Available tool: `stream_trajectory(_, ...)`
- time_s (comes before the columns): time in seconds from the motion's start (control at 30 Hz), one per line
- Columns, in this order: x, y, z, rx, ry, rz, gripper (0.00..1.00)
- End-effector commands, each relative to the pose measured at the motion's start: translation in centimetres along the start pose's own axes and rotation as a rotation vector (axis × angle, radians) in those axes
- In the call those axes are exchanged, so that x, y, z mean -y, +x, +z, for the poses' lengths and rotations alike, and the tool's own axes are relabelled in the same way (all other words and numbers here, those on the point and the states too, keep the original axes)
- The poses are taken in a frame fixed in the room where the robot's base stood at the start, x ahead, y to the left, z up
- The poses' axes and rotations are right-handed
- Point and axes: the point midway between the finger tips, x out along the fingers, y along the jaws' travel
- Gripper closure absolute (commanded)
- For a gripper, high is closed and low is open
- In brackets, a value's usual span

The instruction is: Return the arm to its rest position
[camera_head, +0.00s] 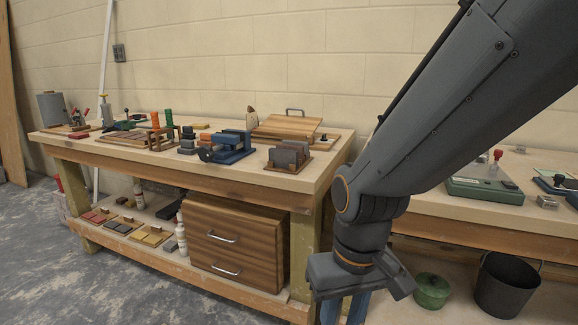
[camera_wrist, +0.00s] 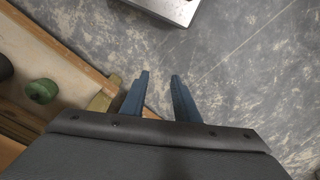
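My grey arm reaches down from the upper right in the head view, in front of the gap between two wooden workbenches. My gripper (camera_head: 345,308) points down at its end, and its blue fingers run partly out of the bottom of that view. In the wrist view my gripper (camera_wrist: 160,82) shows two blue fingers standing apart with nothing between them. Bare concrete floor and a bench edge show beyond the fingers. I cannot tell whether a finger touches the bench post beside it.
The left workbench (camera_head: 85,142) holds several tools and blocks, with a wooden drawer cabinet (camera_head: 235,243) below. The right workbench (camera_head: 450,212) stands behind my arm. A green pot (camera_head: 432,291) and a black bucket (camera_head: 507,286) sit under it. Open floor (camera_head: 60,280) lies at the left front.

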Motion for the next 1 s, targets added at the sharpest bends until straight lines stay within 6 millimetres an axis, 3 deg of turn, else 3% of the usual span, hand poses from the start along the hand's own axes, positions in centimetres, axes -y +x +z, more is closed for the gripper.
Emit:
stream_trajectory(0.03,-0.7,-1.9,0.4,0.003,0.024,0.005,0.72)
stream_trajectory(0.6,-8.0,-12.2,3.7,0.024,0.227,0.049,0.72)
stream_trajectory(1.0,-9.1,-13.5,4.4,0.029,0.259,0.055,0.72)
